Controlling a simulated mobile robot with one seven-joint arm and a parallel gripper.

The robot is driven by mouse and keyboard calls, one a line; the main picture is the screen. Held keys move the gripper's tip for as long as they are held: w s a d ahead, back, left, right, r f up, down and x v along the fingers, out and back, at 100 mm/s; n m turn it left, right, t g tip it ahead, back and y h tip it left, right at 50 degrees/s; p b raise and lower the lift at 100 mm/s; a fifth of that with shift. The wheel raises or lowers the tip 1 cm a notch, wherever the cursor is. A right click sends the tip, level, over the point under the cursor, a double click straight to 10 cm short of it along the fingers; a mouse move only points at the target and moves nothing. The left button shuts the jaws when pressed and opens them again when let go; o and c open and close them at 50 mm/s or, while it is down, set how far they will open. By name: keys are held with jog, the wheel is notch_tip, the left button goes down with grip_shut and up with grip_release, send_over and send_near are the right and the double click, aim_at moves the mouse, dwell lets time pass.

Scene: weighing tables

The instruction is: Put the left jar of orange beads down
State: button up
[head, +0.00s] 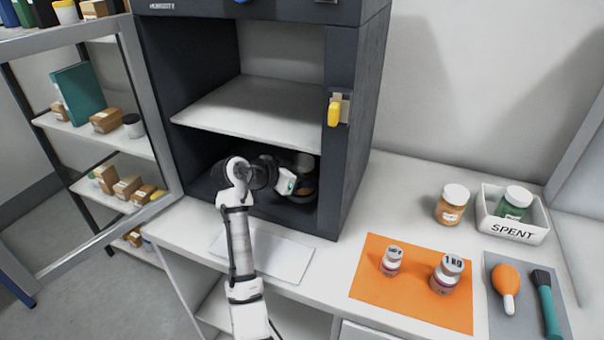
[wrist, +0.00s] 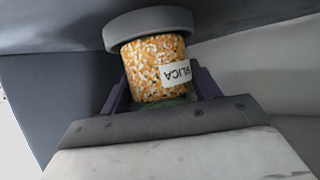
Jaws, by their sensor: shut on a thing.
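A jar of orange and white beads (wrist: 155,68) with a grey lid and a white label fills the middle of the wrist view. My gripper (wrist: 161,88) is shut on it, with a purple finger on each side. In the head view my gripper (head: 294,183) reaches into the lower compartment of the dark cabinet (head: 349,150). The held jar (head: 305,161) shows there only in part, dark and half hidden behind the gripper. I cannot tell whether its base touches the compartment floor. Another jar of orange beads (head: 452,206), white-lidded, stands on the counter at right.
A grey shelf (head: 255,116) lies above my gripper, and the cabinet's side walls are close. The glazed door (head: 150,110) stands open at left. An orange mat (head: 375,285) with two small weights, a SPENT tray (head: 513,232) and a grey mat with tools occupy the right counter.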

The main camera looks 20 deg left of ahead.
jog(key=shift+f, duration=0.2)
jog(key=o, duration=1.2)
jog(key=shift+r, duration=0.15)
jog(key=shift+r+p, duration=0.35)
jog(key=b+v, duration=0.3)
jog(key=v, duration=0.9)
jog(key=shift+f+b, duration=0.1)
jog(key=shift+b, duration=0.2)
